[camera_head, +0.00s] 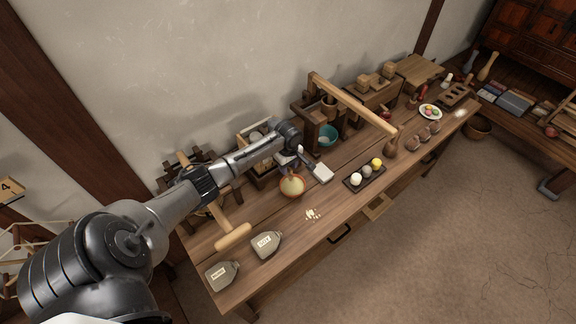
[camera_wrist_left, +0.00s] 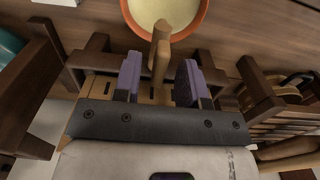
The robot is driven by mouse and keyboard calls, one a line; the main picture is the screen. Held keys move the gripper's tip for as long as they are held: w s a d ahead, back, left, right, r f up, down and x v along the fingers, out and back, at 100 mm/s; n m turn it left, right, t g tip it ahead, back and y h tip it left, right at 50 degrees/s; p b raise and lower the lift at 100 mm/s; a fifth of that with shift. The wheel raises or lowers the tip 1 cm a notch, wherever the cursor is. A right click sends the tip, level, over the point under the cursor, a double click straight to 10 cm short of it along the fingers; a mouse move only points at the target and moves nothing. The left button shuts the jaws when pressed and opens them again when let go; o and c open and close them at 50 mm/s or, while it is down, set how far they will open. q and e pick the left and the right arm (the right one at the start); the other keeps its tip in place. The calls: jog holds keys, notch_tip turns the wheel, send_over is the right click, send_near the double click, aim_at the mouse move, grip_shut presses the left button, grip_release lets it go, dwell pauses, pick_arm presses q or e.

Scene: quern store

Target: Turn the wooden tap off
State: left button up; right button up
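The wooden tap (camera_wrist_left: 160,52) shows in the left wrist view as a light brown wooden piece standing out over the edge of a bowl. My left gripper (camera_wrist_left: 159,80) has its two purple fingers apart, one on each side of the tap, with gaps visible. The bowl (camera_wrist_left: 203,14) has an orange-brown rim and pale yellow contents. In the head view my left gripper (camera_head: 300,157) is just above and behind the bowl (camera_head: 291,187), and the arm and gripper hide the tap there. My right gripper is in neither view.
A white block (camera_head: 322,172) lies right of the bowl. A dark tray (camera_head: 351,186) with several balls is further right. A wooden frame with a long beam (camera_head: 352,103) and teal bowl (camera_head: 328,136) stands behind.

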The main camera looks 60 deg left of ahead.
pick_arm(q)
jog(key=shift+c, duration=0.4)
grip_shut()
